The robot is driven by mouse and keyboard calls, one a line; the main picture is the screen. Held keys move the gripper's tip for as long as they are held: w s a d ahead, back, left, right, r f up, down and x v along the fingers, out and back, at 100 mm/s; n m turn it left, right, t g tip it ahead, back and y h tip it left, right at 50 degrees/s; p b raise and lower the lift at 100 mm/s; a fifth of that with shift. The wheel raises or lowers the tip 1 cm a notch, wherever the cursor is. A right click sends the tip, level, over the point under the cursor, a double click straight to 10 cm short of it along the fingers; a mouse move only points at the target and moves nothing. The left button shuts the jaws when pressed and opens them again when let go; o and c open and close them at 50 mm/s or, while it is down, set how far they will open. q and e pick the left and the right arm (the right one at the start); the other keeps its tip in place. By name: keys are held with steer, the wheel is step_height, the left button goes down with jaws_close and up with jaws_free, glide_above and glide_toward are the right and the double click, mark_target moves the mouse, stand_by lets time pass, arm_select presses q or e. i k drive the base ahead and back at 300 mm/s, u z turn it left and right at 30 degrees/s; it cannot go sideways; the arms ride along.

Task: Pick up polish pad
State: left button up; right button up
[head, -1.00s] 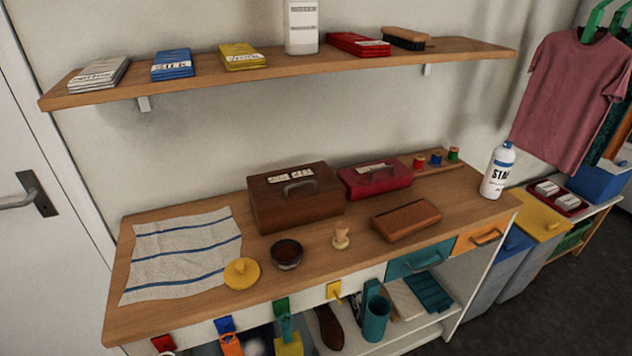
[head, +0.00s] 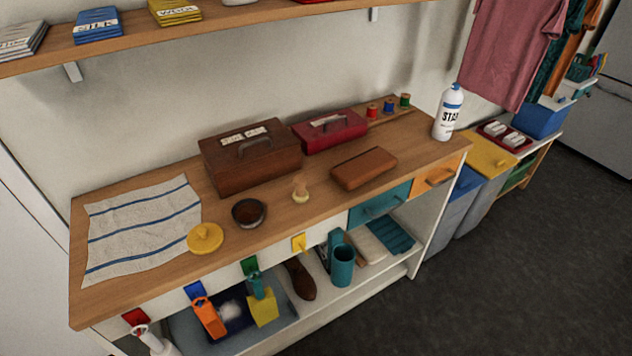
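No item is labelled as the polish pad. A small cream pad with a wooden knob (head: 300,190) stands upright on the wooden counter (head: 285,222) and looks most like it. Just left of it is an open dark round tin (head: 249,213). Neither of my grippers is in view.
A red box (head: 329,131), thread spools (head: 388,105) and a white spray can (head: 448,112) stand toward the back and right. Hooks with hanging items line the counter's front, above a lower shelf (head: 330,312). Open dark floor (head: 500,290) lies at the right.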

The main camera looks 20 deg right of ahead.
mark_target(300, 195)
steer(key=z, duration=1.55)
steer(key=i, duration=1.1)
steer(key=u, duration=2.05)
